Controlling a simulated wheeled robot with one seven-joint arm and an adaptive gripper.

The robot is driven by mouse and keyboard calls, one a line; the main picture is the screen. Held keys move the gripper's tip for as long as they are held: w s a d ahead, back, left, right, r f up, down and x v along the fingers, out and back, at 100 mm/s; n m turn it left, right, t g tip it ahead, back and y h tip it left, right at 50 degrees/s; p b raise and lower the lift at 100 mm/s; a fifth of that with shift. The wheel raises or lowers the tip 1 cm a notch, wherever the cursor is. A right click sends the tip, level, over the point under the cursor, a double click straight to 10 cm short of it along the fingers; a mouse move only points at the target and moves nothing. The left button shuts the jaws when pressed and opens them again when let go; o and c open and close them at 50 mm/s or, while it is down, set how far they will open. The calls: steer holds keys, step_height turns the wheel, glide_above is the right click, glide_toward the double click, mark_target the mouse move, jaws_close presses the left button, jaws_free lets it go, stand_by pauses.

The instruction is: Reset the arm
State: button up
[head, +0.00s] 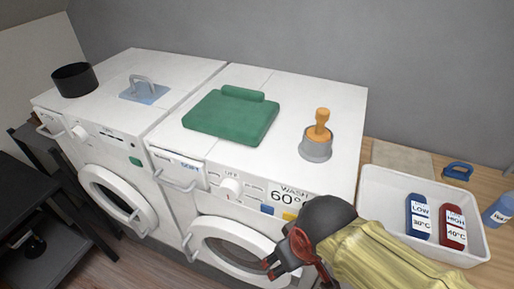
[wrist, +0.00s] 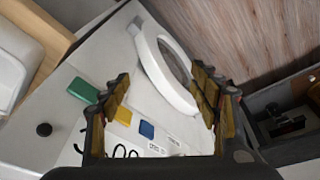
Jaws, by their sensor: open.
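My gripper (head: 292,254) is in front of the right washing machine (head: 335,92) in the head view, near its round door (head: 225,245). In the wrist view my gripper (wrist: 166,88) has its two fingers spread apart with nothing between them. Beyond the fingers, the machine's front panel shows, with the white ring of the round door (wrist: 160,70). My arm comes in from the lower right in the head view and hides part of the machine's front.
The left machine (head: 128,68) holds a black pot (head: 74,79). A white tray (head: 380,205) with blue and red labelled items sits on the wooden counter at right.

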steer(key=d+r+m+t, duration=0.1)
steer(key=d+r+m, duration=0.2)
steer(key=d, duration=0.3)
steer(key=w+d+r+m+t+h, duration=0.1)
steer(key=d+r+m, duration=0.1)
steer(key=d, duration=0.4)
steer(key=shift+w+r+m+t, duration=0.25)
steer(key=shift+r+m+t, duration=0.15)
steer(key=shift+r, duration=0.5)
steer(key=shift+c, duration=1.1)
